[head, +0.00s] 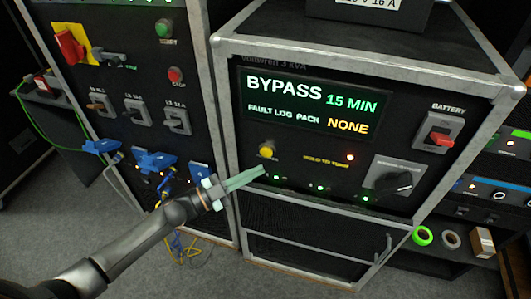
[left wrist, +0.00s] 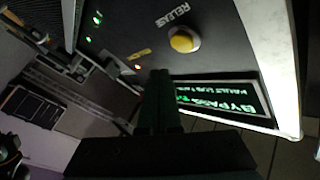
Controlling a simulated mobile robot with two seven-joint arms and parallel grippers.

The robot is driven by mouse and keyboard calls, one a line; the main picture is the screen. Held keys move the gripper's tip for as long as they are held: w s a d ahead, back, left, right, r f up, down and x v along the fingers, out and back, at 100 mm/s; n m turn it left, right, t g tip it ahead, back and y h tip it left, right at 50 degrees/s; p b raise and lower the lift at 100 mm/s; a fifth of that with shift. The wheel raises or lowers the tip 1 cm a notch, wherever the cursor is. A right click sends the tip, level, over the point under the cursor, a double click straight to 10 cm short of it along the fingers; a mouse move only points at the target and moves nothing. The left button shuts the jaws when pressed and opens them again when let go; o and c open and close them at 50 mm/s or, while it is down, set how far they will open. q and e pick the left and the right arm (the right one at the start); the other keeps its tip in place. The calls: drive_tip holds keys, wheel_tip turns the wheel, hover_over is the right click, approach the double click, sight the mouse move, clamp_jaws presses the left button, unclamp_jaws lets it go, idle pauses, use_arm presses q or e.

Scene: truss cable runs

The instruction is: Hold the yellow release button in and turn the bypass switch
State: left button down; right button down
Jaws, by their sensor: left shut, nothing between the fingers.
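The yellow release button (head: 266,150) sits on the front of the UPS panel, below the lit display (head: 305,103). It also shows in the left wrist view (left wrist: 183,40), with the word RELEASE beside it. My left gripper (head: 263,170) is shut and empty, its fingertips just below the button in the head view. In the left wrist view its fingers (left wrist: 160,75) stand apart from the button. The bypass switch, a black rotary knob (head: 393,183) on a grey plate, is at the panel's lower right. The display reads BYPASS 15 MIN. My right gripper is not in view.
A red battery switch (head: 440,137) is at the panel's upper right. To the left stands a cabinet with a red and yellow switch (head: 70,46), breakers and blue connectors (head: 153,160). A green tape roll (head: 422,236) lies at the lower right.

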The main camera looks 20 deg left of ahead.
sight(266, 152)
use_arm(q)
drive_tip(key=shift+w, duration=1.35)
drive_tip(key=shift+w, duration=0.1)
idle(1.0)
drive_tip(key=shift+w, duration=0.3)
